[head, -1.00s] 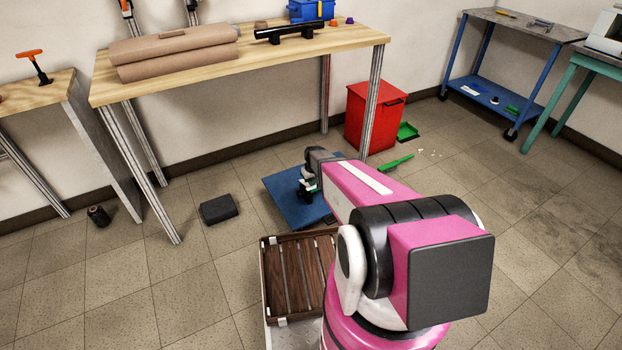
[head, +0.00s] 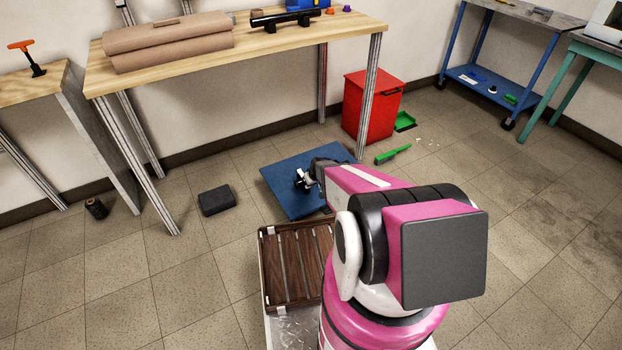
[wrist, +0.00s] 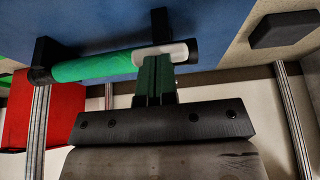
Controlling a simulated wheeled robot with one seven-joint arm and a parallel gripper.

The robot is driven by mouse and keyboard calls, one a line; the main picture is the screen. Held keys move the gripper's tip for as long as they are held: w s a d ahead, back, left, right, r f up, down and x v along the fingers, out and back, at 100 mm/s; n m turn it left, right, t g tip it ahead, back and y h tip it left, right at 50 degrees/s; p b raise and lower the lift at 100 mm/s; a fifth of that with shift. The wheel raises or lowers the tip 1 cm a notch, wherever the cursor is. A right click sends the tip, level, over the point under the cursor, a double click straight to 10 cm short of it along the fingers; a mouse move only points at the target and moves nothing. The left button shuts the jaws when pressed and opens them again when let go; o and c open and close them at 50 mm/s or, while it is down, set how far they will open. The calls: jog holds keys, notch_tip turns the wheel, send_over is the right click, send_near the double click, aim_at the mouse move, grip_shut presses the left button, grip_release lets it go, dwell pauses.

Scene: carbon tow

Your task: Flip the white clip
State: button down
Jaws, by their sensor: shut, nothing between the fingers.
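The white clip (wrist: 172,50) shows in the wrist view as a pale sleeve around the right end of a green bar (wrist: 95,67), beside its black end cap. The bar lies across black supports (wrist: 44,55) over a blue mat (wrist: 110,20). My gripper (wrist: 158,62) has its green fingers together, empty, with their tips right at the clip's edge; I cannot tell whether they touch it. In the head view my gripper (head: 302,180) is low over the blue mat (head: 282,188). The bar and the clip cannot be made out there, as my arm covers much of that spot.
A slatted wooden crate (head: 266,265) is on the near side of the mat. A dark block (head: 216,200) lies on the floor to the left. A red bin (head: 371,105) and a green brush (head: 393,154) are beyond to the right. A wooden workbench (head: 275,40) stands behind.

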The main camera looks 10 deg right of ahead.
dwell(0.5)
jog(key=w+v, duration=0.1)
jog(key=v, duration=1.4)
jog(key=shift+r, duration=0.2)
jog(key=shift+a, duration=0.15)
